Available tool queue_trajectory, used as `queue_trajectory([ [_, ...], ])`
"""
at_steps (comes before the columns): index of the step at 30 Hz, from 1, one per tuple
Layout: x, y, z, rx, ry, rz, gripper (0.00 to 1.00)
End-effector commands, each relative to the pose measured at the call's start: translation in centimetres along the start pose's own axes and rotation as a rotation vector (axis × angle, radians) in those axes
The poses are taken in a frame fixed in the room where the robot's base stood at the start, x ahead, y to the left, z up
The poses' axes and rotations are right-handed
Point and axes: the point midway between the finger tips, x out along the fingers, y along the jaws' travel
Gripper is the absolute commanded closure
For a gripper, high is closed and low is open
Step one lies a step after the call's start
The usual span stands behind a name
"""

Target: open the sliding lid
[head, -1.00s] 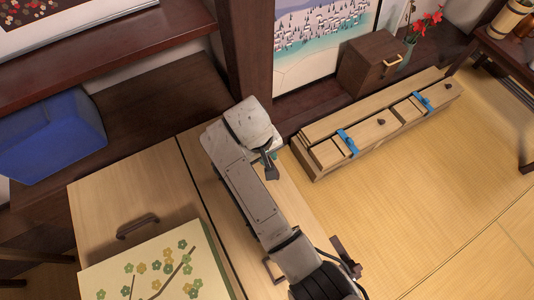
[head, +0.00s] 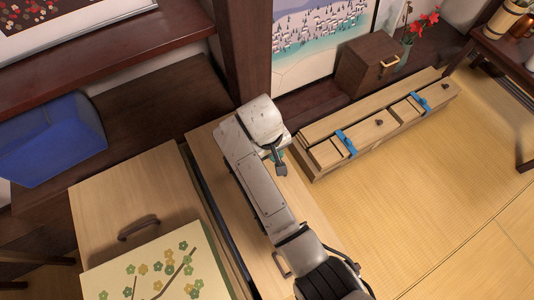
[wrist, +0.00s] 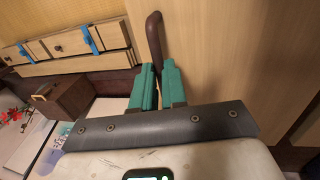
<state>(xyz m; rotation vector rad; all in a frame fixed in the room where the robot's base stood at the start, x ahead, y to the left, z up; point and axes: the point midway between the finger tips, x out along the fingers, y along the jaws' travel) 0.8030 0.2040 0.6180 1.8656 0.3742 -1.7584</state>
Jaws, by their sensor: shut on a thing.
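The sliding lid (head: 208,148) is a pale wooden panel with a dark handle (head: 281,264) near its lower end in the head view. A narrow dark gap (head: 215,215) shows between it and the pale panel (head: 95,205) to its left. My arm lies over much of the lid and hides my fingertips in the head view. In the wrist view, my gripper (wrist: 155,88) has its teal fingers closed around one end of a dark brown bar handle (wrist: 155,38). Pale wood (wrist: 215,50) fills the view behind the handle.
The left panel has its own handle (head: 138,228) and a flower-pattern board (head: 165,272) on it. A blue bin (head: 45,140) stands far left. A long wooden box with blue clips (head: 345,143) lies right of the lid. Open tatami (head: 430,180) spreads to the right.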

Motion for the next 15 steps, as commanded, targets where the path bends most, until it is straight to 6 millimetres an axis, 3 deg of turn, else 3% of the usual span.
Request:
queue_trajectory([
  [9,1.5,8.9,0.0,0.009,0.000,0.000,1.00],
  [15,2.6,13.5,-0.1,0.007,0.002,0.001,1.00],
])
